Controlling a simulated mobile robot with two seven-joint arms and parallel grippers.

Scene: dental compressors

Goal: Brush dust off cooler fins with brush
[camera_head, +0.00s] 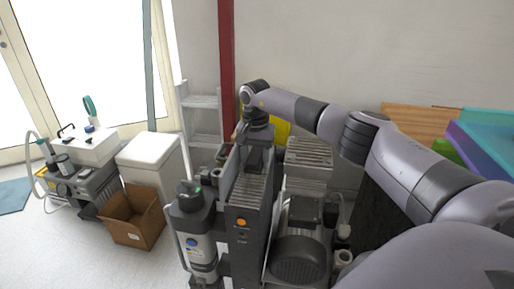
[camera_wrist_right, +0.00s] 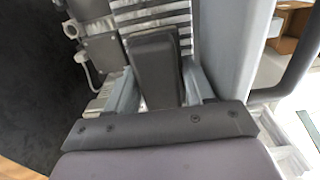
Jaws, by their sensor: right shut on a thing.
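My right gripper (camera_head: 258,138) reaches in from the right and points down over the upper end of a grey compressor unit. In the right wrist view its two fingers (camera_wrist_right: 165,90) are shut on a dark grey block-like thing, which appears to be the brush (camera_wrist_right: 153,55). The brush also shows below the gripper in the head view (camera_head: 258,158). Pale slatted fins (camera_wrist_right: 150,14) lie beyond the brush in the wrist view. Slats, apparently the cooler fins (camera_head: 250,190), show below the brush in the head view. Contact between bristles and fins is hidden. My left gripper is not in view.
A grey cylinder (camera_head: 198,235) stands left of the unit, and a motor (camera_head: 297,260) and a slatted housing (camera_head: 308,155) are to its right. A cardboard box (camera_head: 135,222), white bin (camera_head: 150,150) and equipment cart (camera_head: 85,178) stand left. A red post (camera_head: 227,60) rises behind.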

